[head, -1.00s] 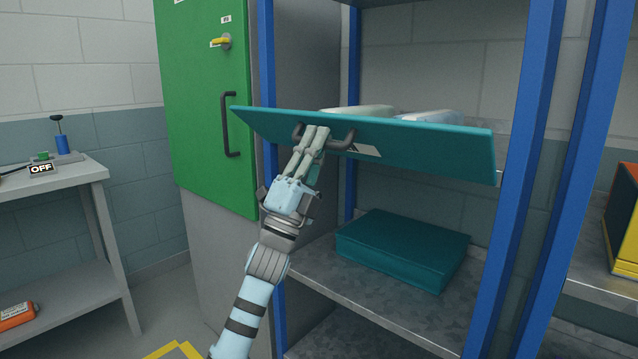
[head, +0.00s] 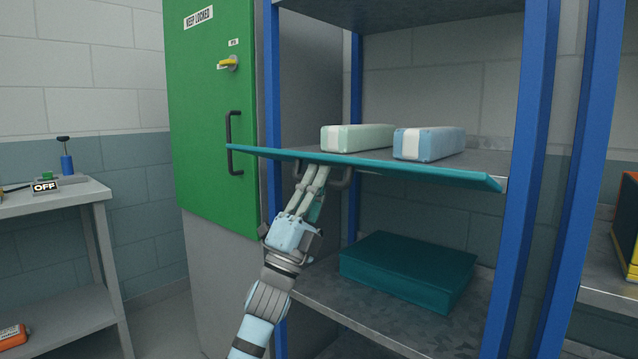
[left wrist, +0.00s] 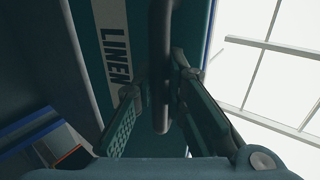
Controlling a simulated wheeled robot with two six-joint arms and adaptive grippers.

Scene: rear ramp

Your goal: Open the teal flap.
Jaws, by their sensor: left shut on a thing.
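The teal flap (head: 430,172) lies nearly level at the front of the blue-posted shelf, hinged down with its face turned to the floor. Its dark handle (head: 341,180) hangs below it. My left gripper (head: 319,172) reaches up from below and is shut on the handle. In the left wrist view the handle (left wrist: 160,70) stands between the fingers (left wrist: 155,110), beside the flap's underside (left wrist: 190,25) with a "LINEN" label. The fingertips are partly hidden by the flap in the head view. My right gripper is not in view.
A pale green box (head: 357,138) and a light blue box (head: 429,143) sit on the shelf behind the flap. A dark teal box (head: 408,270) lies on the shelf below. A green cabinet door (head: 208,110) with a handle stands close at left.

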